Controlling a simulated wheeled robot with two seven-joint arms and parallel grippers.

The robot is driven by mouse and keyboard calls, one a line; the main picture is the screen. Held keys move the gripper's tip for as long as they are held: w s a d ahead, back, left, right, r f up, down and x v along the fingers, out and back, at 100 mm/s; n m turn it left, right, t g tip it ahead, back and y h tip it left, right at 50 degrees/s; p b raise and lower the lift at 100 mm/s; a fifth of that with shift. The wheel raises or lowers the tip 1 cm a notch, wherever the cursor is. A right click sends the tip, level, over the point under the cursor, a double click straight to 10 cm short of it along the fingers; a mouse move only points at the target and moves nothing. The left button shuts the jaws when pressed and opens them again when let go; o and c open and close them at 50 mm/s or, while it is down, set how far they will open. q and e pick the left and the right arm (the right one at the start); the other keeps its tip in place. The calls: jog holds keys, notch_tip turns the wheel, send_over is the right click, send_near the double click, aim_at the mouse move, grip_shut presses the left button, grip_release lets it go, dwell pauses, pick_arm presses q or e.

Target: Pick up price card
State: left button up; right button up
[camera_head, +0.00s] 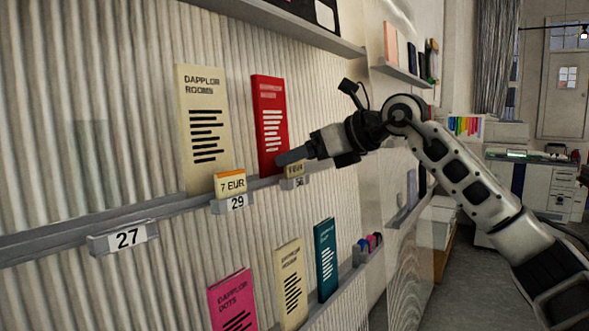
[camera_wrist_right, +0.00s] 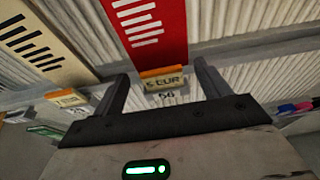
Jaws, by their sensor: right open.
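A small price card (camera_head: 294,170) with an orange top edge stands in a holder marked 56 on the grey rail, below a red booklet. Its price ends in EUR; the digit is hard to read. My right gripper (camera_head: 283,159) is at this card, partly covering it in the head view. In the right wrist view, the card (camera_wrist_right: 163,80) shows between the two spread fingers of my right gripper (camera_wrist_right: 160,78), with a gap on each side. A second price card (camera_head: 230,183), reading 7 EUR, stands in the holder marked 29 to the left. My left gripper is not in view.
The red booklet (camera_head: 268,120) and a cream booklet (camera_head: 203,130) stand on the grey rail (camera_head: 75,232) against a ribbed wall. An empty holder marked 27 (camera_head: 124,238) is at left. Pink, cream and teal booklets (camera_head: 327,260) stand on a lower shelf. Floor is open at right.

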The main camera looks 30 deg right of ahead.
jog(key=x, duration=0.2)
jog(key=shift+w+a+f, duration=0.1)
jog(key=shift+w, duration=0.2)
jog(key=c, duration=1)
